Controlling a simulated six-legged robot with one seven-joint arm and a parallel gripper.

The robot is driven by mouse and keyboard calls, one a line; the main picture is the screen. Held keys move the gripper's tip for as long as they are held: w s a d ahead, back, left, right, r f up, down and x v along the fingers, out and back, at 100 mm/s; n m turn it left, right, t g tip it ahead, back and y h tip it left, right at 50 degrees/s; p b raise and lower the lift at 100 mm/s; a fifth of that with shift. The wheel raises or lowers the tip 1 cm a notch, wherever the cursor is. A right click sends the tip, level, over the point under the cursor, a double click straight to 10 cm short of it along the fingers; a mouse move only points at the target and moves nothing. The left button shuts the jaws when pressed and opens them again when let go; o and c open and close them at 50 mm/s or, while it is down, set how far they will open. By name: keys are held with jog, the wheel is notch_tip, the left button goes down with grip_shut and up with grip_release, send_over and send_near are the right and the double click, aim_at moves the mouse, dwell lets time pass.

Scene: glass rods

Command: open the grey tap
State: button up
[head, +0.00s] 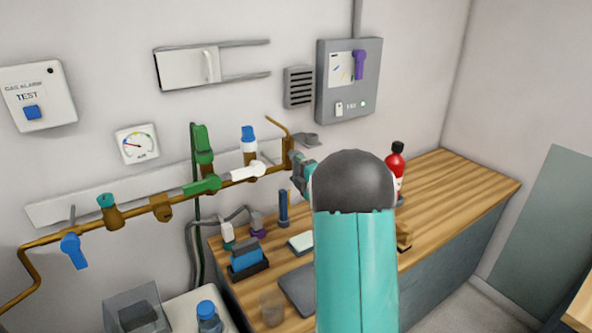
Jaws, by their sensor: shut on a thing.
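The grey tap (306,139) is at the right end of the brass pipe in the head view, beside an upright brass fitting (289,153). Only a grey part of it shows. My gripper (301,170) is at this end of the pipe, just below that grey part. It is small in view and partly hidden by my dark rounded arm joint and teal arm link. It is shut on what appears to be the tap's handle. The exact grip and the handle's angle are hidden.
Green (203,185), white (248,172) and blue (74,250) handles sit along the pipe (138,208) to the left. A wooden bench (450,190) below carries a red bottle (396,165), a blue block (246,257) and a glass beaker (272,307). A grey wall box (348,80) hangs above right.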

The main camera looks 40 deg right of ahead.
jog(key=o, duration=1.4)
jog(key=shift+s, duration=0.15)
jog(key=s, duration=1.3)
jog(key=shift+s+a, duration=0.3)
jog(key=shift+a, duration=0.1)
